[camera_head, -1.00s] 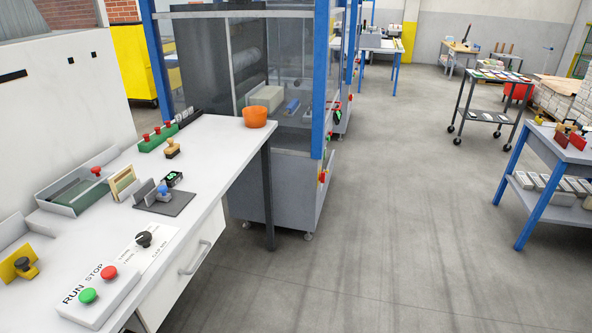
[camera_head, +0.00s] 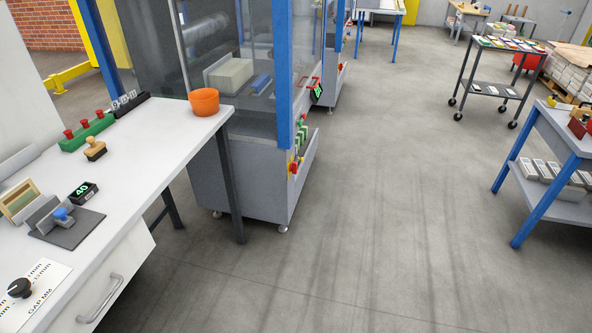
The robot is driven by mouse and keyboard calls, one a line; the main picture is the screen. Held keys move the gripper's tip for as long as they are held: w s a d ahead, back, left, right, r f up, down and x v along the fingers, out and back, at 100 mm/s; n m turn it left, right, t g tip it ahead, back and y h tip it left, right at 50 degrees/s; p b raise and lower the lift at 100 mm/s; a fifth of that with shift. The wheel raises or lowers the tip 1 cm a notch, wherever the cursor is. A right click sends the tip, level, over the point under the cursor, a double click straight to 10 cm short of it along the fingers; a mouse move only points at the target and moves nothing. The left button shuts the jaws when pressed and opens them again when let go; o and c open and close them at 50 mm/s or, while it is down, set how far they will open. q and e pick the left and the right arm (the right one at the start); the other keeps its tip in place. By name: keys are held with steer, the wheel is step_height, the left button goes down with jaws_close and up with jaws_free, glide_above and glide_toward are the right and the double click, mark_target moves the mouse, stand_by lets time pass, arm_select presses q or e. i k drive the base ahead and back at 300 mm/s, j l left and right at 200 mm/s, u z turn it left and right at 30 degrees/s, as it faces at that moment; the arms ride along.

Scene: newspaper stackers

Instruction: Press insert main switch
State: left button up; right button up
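A red knob on a yellow plate, which looks like a main switch (camera_head: 293,168), is on the side of the near blue-framed machine (camera_head: 250,183). It sits low on the panel facing the aisle. Green and pale controls (camera_head: 300,138) are just above it. I cannot read any label on the machine, so I cannot tell whether it is the insert machine. A second machine behind it has a small red control (camera_head: 341,67). Neither of my grippers shows in the view.
A white bench (camera_head: 140,158) at left holds an orange bowl (camera_head: 205,102), a stamp (camera_head: 95,148), a small display (camera_head: 84,192) and a black dial (camera_head: 20,287). The grey floor in the middle is clear. A blue-legged table (camera_head: 560,150) and a black cart (camera_head: 495,88) stand at right.

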mark_target(294, 168)
steer(key=i+l+z, duration=0.1)
steer(key=i+l, duration=0.2)
steer(key=i, duration=0.2)
steer(key=i+l+z, duration=0.1)
steer(key=i+l, duration=0.15)
steer(key=i, duration=0.3)
steer(key=i+l, duration=0.2)
steer(key=i, duration=0.35)
steer(key=i+l+z, duration=0.15)
steer(key=i, duration=0.35)
steer(key=l, duration=0.1)
